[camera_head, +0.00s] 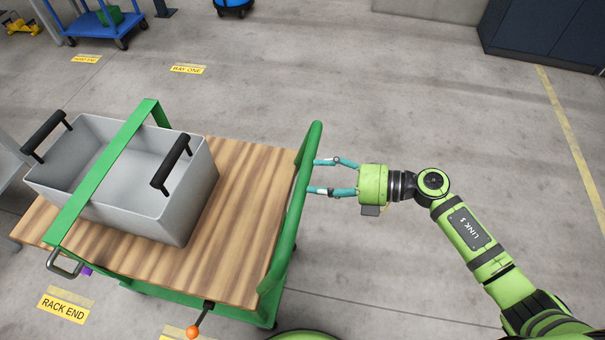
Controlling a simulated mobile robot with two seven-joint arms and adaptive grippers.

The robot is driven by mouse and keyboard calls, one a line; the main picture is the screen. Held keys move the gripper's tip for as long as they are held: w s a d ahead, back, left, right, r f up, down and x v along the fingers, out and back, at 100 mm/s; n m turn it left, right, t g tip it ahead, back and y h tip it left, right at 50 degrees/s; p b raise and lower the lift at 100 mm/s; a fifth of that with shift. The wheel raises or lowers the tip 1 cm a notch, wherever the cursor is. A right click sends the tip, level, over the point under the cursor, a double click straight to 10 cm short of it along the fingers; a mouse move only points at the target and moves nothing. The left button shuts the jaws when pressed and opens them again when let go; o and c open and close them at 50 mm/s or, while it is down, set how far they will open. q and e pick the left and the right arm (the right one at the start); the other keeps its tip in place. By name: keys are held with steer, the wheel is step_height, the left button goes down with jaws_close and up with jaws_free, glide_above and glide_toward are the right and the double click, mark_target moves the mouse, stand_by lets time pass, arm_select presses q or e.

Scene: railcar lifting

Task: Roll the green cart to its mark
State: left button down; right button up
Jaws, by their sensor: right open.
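The green cart (235,262) has a wooden deck and stands at the left and middle of the head view. Its green push handle (309,160) rises at the deck's right end. A grey bin (165,214) with black handles sits on the deck under a green strap or bar (105,168). My right gripper (313,177) is open, with its teal fingertips at the push handle from the right. I cannot tell if they touch it. Yellow floor marks read "RACK END" (62,308) and "BAY ONE" (188,69). My left gripper is not in view.
A blue cart (100,22) with a green item stands at the top left. A blue round object (233,5) is at the top. A dark cabinet (545,30) stands at the upper right. The floor beyond the cart is clear.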

mark_target(308, 180)
steer(key=shift+p+x, duration=0.6)
steer(key=shift+x, duration=1.8)
steer(key=shift+d, duration=0.1)
jaws_close()
